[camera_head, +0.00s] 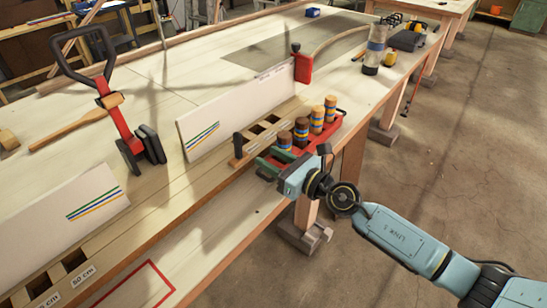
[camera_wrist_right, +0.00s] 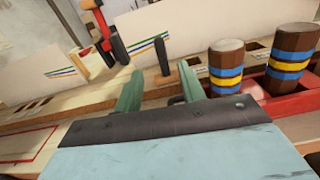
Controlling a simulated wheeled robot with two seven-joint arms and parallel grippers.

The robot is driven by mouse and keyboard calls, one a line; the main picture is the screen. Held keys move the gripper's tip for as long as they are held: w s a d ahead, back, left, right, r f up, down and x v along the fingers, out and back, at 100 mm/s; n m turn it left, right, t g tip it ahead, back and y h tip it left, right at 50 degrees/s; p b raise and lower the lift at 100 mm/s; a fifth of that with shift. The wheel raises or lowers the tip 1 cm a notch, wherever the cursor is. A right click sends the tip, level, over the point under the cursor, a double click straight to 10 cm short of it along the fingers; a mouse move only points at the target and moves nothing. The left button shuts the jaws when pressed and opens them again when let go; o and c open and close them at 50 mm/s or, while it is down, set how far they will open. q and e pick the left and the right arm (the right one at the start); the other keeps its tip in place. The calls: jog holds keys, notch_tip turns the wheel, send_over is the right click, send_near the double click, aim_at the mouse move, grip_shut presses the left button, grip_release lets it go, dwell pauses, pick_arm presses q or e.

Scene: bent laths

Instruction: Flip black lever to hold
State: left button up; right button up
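A short black lever (camera_head: 238,145) stands upright at the left end of a wooden slotted rack on the bench. The lever (camera_wrist_right: 162,58) also shows in the wrist view, beyond and between my green fingers. My right gripper (camera_head: 272,161) is open and empty, just to the right of the lever in the head view. In the wrist view my right gripper (camera_wrist_right: 160,88) has its two fingers spread apart, and neither is seen touching the lever. Any hold marking is not readable. My left gripper is not in view.
A red tray (camera_head: 333,127) with several striped wooden pegs (camera_head: 301,131) lies close beside my right gripper. A white board (camera_head: 240,108) stands behind the rack. A red clamp with a black handle (camera_head: 121,122) rises at the left. The floor (camera_head: 440,150) at right is clear.

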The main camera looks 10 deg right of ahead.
aim_at(238, 146)
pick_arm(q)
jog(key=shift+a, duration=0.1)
